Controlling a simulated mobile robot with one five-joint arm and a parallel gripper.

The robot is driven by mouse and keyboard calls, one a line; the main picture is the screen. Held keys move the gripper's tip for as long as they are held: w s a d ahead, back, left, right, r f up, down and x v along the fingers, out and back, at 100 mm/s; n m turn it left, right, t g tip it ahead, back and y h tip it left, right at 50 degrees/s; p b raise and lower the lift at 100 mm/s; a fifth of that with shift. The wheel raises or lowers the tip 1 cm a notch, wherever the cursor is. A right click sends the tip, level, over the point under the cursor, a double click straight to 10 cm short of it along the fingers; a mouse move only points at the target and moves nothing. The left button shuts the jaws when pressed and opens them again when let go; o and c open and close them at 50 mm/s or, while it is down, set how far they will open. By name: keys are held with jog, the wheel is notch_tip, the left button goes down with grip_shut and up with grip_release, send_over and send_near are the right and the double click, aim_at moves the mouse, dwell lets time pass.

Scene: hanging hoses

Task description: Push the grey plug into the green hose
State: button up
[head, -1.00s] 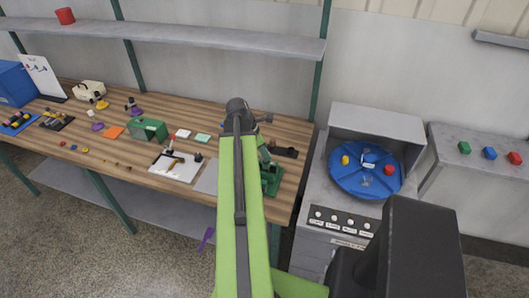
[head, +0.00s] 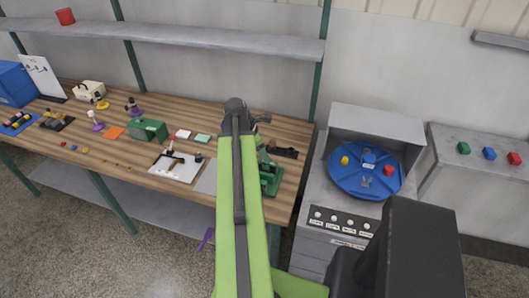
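I cannot pick out the grey plug or the green hose in the head view. My green arm rises through the middle of the picture to a dark joint and covers part of the workbench (head: 125,173). My gripper cannot be made out; it seems hidden behind the arm. A small dark part of my arm shows just right of the joint. A green device (head: 271,179) stands on the bench's right end, partly covered by my arm.
A blue turntable (head: 362,183) with small coloured pieces sits on a grey machine (head: 378,118) at right. A grey side table (head: 490,182) carries coloured blocks. A white board (head: 176,167), a green box (head: 149,130) and several small items lie on the bench. A shelf (head: 200,40) runs above.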

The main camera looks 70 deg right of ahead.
jog(key=p+v, duration=1.3)
jog(key=v, duration=0.3)
jog(key=shift+p, duration=0.3)
jog(key=shift+s, duration=0.1)
